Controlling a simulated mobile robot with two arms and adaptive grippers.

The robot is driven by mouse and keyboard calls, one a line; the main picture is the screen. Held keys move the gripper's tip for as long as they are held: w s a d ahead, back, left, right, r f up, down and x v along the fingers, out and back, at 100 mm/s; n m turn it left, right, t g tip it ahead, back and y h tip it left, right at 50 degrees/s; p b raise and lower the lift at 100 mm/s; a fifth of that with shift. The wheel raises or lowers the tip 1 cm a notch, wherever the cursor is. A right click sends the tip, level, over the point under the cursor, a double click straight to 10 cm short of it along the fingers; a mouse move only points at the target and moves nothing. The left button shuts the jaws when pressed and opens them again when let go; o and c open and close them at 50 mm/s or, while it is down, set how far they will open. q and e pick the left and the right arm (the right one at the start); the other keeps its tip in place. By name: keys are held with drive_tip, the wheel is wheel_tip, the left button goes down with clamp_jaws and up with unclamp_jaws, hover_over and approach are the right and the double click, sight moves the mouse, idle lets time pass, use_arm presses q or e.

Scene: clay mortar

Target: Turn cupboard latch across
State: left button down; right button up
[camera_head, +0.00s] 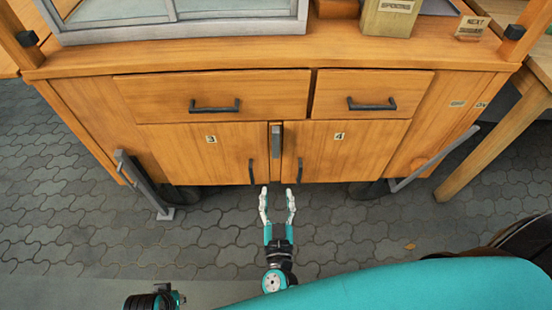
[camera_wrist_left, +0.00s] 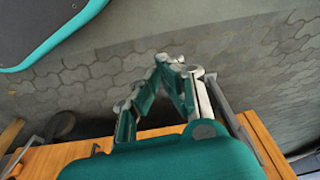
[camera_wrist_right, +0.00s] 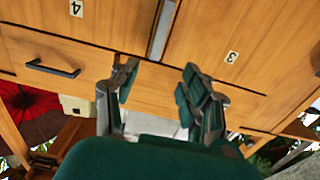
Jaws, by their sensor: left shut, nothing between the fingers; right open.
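The cupboard latch (camera_head: 276,140) is a grey bar on the narrow strip between door 3 (camera_head: 215,150) and door 4 (camera_head: 340,150). It stands upright, along the gap. It also shows in the right wrist view (camera_wrist_right: 162,30), beyond the fingertips. My right gripper (camera_head: 277,190) is open and empty, in front of and below the latch, apart from it. Its spread fingers show in the right wrist view (camera_wrist_right: 160,72). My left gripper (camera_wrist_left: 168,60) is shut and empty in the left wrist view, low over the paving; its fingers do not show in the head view.
Black handles sit on both doors, one at door 3 (camera_head: 251,171), and on the drawers (camera_head: 215,106) above. Grey metal bars (camera_head: 145,185) stick out at the cabinet's sides. A window frame (camera_head: 180,20) and a box (camera_head: 390,18) stand on top. Paving in front is clear.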

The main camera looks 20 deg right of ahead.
drive_tip(key=b, duration=0.1)
approach(276, 143)
drive_tip(key=w, duration=0.1)
drive_tip(key=b+x, duration=0.1)
drive_tip(key=x, duration=0.6)
drive_tip(key=shift+d+f+b, duration=0.1)
drive_tip(key=shift+b, duration=0.25)
use_arm(q)
drive_tip(key=w+v, duration=0.2)
drive_tip(key=v, duration=0.8)
drive_tip(key=shift+r+t, duration=0.3)
drive_tip(key=shift+r, duration=0.3)
use_arm(e)
drive_tip(key=shift+w+d, duration=0.15)
drive_tip(key=shift+w, duration=0.35)
use_arm(q)
drive_tip(key=shift+s, duration=0.15)
use_arm(e)
clamp_jaws()
